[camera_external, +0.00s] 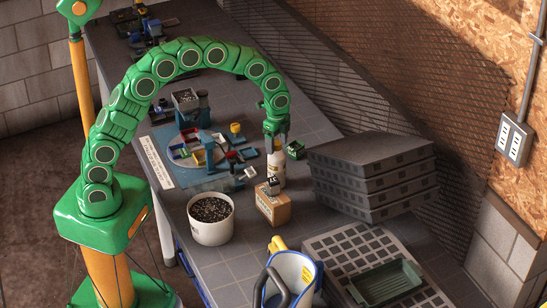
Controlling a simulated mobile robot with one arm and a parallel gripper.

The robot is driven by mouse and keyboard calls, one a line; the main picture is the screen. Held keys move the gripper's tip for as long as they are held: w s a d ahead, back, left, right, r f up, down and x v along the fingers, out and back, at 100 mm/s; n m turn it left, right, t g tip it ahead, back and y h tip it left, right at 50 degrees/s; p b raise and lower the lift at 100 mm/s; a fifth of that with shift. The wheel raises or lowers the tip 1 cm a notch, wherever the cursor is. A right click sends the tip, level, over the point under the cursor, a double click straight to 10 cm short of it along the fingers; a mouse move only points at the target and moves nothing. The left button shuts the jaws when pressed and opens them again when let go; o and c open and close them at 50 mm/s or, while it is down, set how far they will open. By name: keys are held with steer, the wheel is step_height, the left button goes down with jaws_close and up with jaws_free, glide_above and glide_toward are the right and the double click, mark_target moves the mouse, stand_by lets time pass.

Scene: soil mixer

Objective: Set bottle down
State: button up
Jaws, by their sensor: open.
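A white bottle (277,170) stands upright on the grey table (330,215), behind a small tan box (272,205) with a grey nozzle-like top. My gripper (274,146) points down from the green arm, right at the bottle's top. Its jaws are open, with the fingers around or beside the bottle's upper end. I cannot tell whether they touch it. The box hides part of the bottle's base.
A white bucket of dark granules (211,218) stands left of the box. Stacked grey trays (370,175) are close on the right. A round multi-coloured station (195,150) lies to the left. A blue-white container (291,275) and green tray (385,282) are in front.

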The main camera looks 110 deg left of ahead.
step_height(320, 180, up, 12)
steer(key=shift+f, duration=0.15)
stand_by(0.3)
steer(key=shift+d, duration=0.1)
stand_by(0.3)
steer(key=s+d+r, duration=0.2)
steer(key=d, duration=0.7)
steer(key=s+d+r+n, duration=0.1)
steer(key=s+d+r, duration=0.15)
steer(key=d, duration=0.75)
steer(key=s+d+r, duration=0.2)
steer(key=s+d, duration=0.1)
steer(key=d, duration=0.6)
steer(key=s+d+f+n+g, duration=0.1)
steer(key=s+d, duration=0.6)
steer(key=s, duration=0.5)
steer(key=s+d+f+n, duration=0.1)
steer(key=s+d+f, duration=0.1)
steer(key=s+d, duration=0.6)
steer(key=s, duration=0.3)
steer(key=shift+s+d+n+g, duration=0.3)
steer(key=shift+s+g, duration=0.1)
